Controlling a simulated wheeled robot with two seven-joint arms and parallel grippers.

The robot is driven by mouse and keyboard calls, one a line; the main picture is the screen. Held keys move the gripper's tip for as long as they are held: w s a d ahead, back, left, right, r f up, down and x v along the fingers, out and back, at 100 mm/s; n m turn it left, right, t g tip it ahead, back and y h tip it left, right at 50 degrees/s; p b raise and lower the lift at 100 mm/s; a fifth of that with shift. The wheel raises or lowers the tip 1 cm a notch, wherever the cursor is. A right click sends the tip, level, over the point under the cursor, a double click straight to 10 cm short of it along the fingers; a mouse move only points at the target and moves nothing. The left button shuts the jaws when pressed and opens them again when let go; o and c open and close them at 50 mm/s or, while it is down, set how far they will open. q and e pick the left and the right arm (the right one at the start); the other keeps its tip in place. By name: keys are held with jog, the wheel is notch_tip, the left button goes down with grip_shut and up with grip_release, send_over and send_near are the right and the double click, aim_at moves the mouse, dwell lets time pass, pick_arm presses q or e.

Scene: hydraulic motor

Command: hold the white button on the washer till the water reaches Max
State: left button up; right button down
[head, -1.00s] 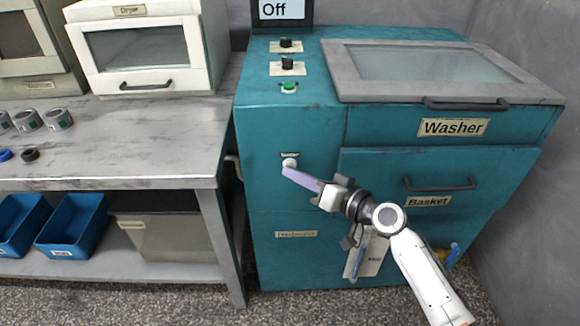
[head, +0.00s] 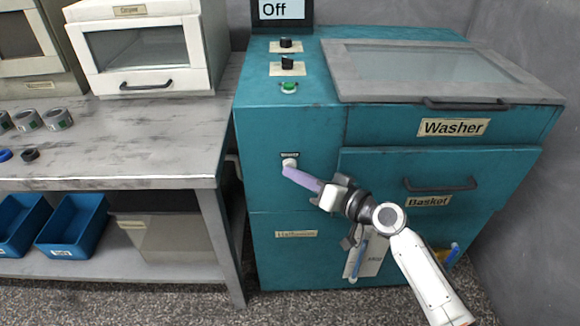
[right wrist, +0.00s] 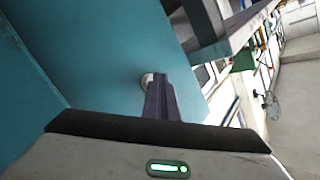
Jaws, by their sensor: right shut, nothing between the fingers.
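The teal washer (head: 290,200) stands at the right of the head view, with its lid and basket drawer closed. The white button (head: 290,161) is on its front, under a small label. My right gripper (head: 288,171) is shut and empty, its purple fingertips at the button and covering its lower part. In the right wrist view the button (right wrist: 147,79) shows beside the fingertips (right wrist: 157,80); they look to be touching it, but how far it is pressed cannot be told. The screen (head: 282,10) on top reads "Off". No water level is visible. My left gripper is not in view.
A grey workbench (head: 150,140) stands left of the washer, with a white dryer-like box (head: 145,50) and several small metal rings on it. Blue bins (head: 72,225) sit on its lower shelf. The washer's basket handle (head: 440,186) sticks out right of my gripper.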

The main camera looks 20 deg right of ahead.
jog(key=shift+s+a, duration=0.2)
jog(key=shift+s, duration=0.55)
jog(key=shift+s, duration=0.1)
jog(key=s, duration=0.2)
jog(key=s+a+p, duration=0.1)
jog(key=s, duration=0.1)
jog(key=shift+s+a, duration=0.2)
jog(key=shift+s, duration=0.15)
jog(key=shift+f, duration=0.1)
